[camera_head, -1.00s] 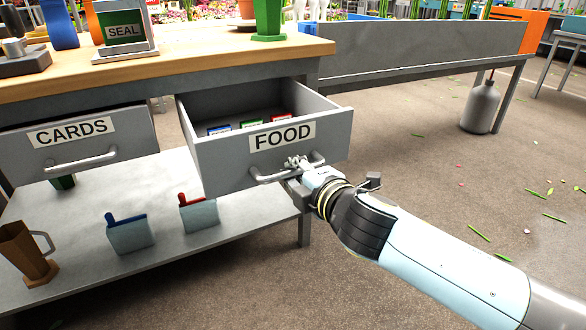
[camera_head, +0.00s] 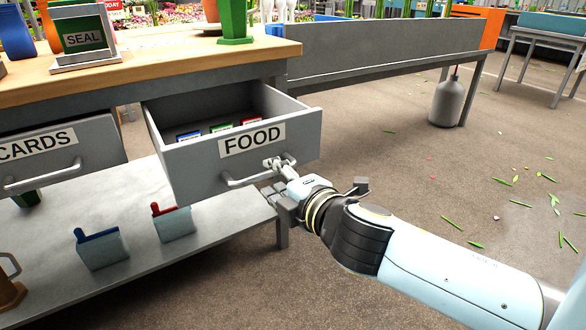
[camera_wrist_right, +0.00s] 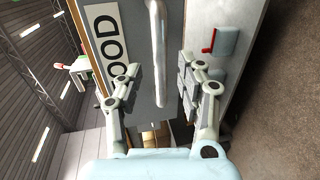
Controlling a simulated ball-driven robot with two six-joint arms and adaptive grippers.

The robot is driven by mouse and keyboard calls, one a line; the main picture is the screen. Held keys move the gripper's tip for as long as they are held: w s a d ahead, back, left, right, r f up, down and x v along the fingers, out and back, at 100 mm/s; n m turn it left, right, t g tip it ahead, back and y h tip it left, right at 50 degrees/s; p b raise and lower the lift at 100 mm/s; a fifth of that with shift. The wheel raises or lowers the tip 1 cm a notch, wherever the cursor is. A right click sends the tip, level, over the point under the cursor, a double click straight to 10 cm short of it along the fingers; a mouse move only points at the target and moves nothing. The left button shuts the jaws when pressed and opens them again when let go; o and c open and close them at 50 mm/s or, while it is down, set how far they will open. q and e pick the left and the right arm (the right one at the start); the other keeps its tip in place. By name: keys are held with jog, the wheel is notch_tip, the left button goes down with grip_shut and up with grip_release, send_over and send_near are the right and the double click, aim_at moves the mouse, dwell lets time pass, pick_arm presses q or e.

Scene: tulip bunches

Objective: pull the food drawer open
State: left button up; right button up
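The food drawer (camera_head: 300,143) is a grey drawer with a FOOD label, pulled out from under the wooden-topped bench. Its inside shows, with small coloured packets (camera_head: 220,128) toward the back. Its metal bar handle (camera_head: 232,183) runs across the front; it also shows in the right wrist view (camera_wrist_right: 158,45). My right gripper (camera_head: 273,176) is at the right part of the handle. In the right wrist view its fingers (camera_wrist_right: 160,88) are spread apart, with the bar between them and a gap on each side. My left gripper is not in view.
A CARDS drawer (camera_head: 95,143) sits to the left, and a lower shelf (camera_head: 130,270) holds two small bins. A long grey bench (camera_head: 380,48) stands behind at the right, with a grey canister (camera_head: 446,103) below. Floor at the right is mostly clear, with scattered leaves.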

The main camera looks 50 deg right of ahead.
jog(key=v, duration=0.8)
jog(key=shift+r, duration=0.1)
